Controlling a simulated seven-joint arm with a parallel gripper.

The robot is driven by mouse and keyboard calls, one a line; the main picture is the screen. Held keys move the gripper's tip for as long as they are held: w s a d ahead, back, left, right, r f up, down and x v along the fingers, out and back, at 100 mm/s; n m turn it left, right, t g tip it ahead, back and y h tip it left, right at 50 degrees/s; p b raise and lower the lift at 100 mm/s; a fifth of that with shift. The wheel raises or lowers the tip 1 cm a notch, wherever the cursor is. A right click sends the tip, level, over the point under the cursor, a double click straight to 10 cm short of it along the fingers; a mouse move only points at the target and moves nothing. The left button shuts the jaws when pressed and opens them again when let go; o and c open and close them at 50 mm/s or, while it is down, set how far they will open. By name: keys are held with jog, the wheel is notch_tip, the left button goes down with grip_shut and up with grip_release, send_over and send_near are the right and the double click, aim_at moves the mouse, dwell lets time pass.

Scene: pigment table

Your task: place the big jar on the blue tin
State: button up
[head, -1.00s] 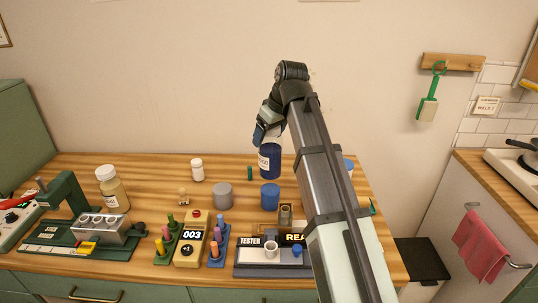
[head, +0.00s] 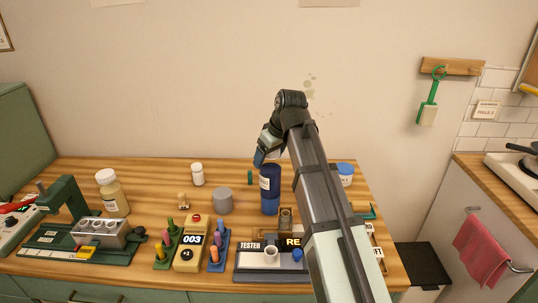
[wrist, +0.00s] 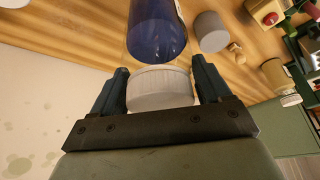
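The big jar (head: 266,184) is dark blue with a pale label and a white lid (wrist: 160,88). It stands upright below my gripper (head: 268,153). In the wrist view my gripper (wrist: 161,80) has a finger on each side of the lid, apparently touching it. The jar's blue body (wrist: 157,30) extends beyond the lid. The blue tin (head: 270,208) is directly under or behind the jar in the head view, and the two blues merge. I cannot tell whether the jar's base touches the tin's top; the wrist view hides the tin.
A grey tin (head: 222,201) stands just left of the blue tin. A small green item (head: 250,177) is behind. A blue-lidded white jar (head: 345,178) stands right of my arm.

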jog(key=o, duration=0.4)
jog(key=shift+r, duration=0.15)
jog(key=v, duration=1.2)
